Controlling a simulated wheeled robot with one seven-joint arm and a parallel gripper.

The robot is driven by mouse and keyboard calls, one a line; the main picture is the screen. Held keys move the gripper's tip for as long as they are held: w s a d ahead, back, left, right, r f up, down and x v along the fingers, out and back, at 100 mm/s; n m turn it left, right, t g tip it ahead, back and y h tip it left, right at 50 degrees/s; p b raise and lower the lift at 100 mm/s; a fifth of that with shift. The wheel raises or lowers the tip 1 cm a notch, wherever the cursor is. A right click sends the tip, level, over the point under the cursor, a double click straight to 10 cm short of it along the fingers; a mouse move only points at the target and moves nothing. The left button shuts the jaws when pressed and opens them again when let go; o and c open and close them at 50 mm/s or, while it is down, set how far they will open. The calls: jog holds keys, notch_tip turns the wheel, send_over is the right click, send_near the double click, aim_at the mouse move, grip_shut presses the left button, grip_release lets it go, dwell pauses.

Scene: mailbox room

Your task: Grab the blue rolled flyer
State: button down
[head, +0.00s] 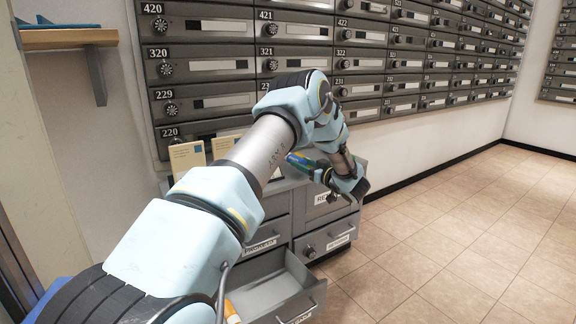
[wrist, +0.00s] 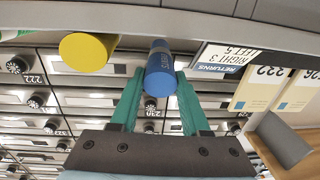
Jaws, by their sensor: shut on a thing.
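The blue rolled flyer (wrist: 160,72) is a short blue cylinder with pale lettering. In the wrist view it lies between the two teal fingers of my gripper (wrist: 158,84), which is shut on it. In the head view a blue and green shape (head: 299,161) shows beside my wrist, above the grey cabinet. The fingers are mostly hidden there by my arm.
A yellow round end (wrist: 88,52) shows beside the blue roll in the wrist view. A grey cabinet (head: 325,212) has an open lower drawer (head: 270,293). Cream envelopes (head: 187,157) stand on the left. Mailboxes (head: 205,60) line the wall. The tiled floor (head: 470,230) is clear on the right.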

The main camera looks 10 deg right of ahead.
jog(key=shift+r, duration=0.25)
jog(key=shift+s+d, duration=0.15)
jog(key=shift+s, duration=0.05)
jog(key=p+v, duration=0.2)
jog(key=v, duration=0.5)
jog(key=shift+s, duration=0.25)
